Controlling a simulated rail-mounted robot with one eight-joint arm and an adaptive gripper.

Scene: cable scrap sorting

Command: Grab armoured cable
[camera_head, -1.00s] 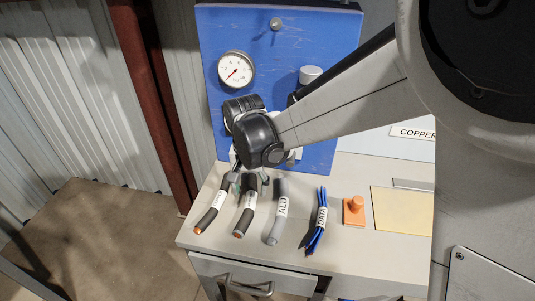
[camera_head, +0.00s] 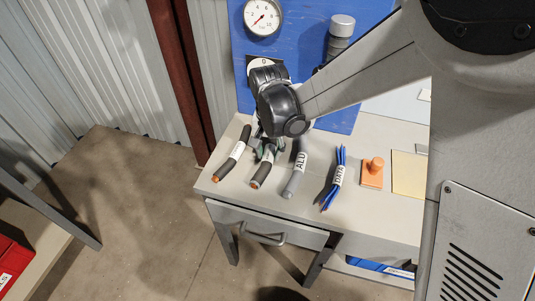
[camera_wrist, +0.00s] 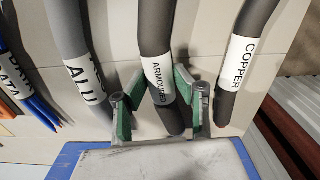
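The armoured cable (camera_wrist: 155,38) is a dark grey cable with a white "ARMOURED" label. In the wrist view it lies between the two green-padded fingers of my gripper (camera_wrist: 158,108), which are apart with a gap on each side of it. In the head view the armoured cable (camera_head: 260,176) lies on the bench, second from the left, its far part hidden under my gripper (camera_head: 262,148). I cannot tell how far my fingertips are above the bench.
The copper cable (camera_wrist: 240,60) lies close on one side, the grey ALU cable (camera_wrist: 75,45) on the other. Blue data wires (camera_head: 335,178), an orange stamp-like block (camera_head: 373,172) and a yellow sheet (camera_head: 409,174) lie further right. A blue panel (camera_head: 350,112) stands behind.

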